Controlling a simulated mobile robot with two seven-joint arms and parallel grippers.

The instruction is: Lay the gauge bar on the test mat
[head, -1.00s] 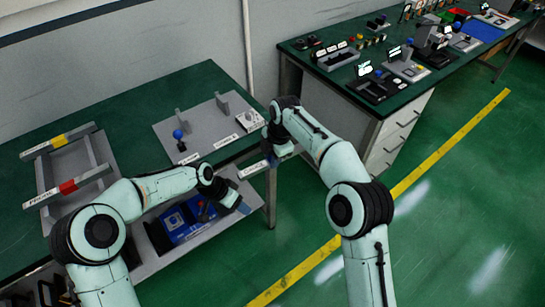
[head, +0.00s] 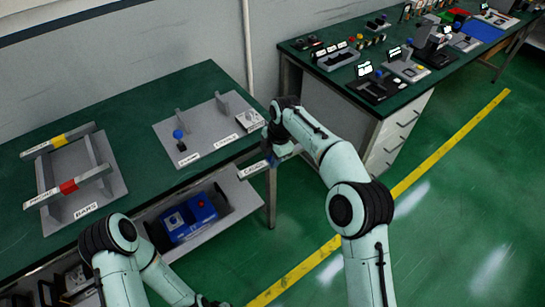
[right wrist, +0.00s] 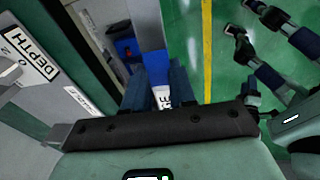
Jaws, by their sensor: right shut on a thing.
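My right gripper (head: 271,160) is shut on the gauge bar (head: 253,169), a light grey bar with a white label that sticks out to the left. The bar is held in front of the left bench's right edge.
The left bench holds a grey rack (head: 121,185) with a yellow-marked and a red-marked bar, and a grey fixture plate (head: 205,140) with uprights and a blue knob. A blue box (head: 188,218) sits on the shelf below. Instruments crowd the right bench (head: 386,110). Green floor is open at right.

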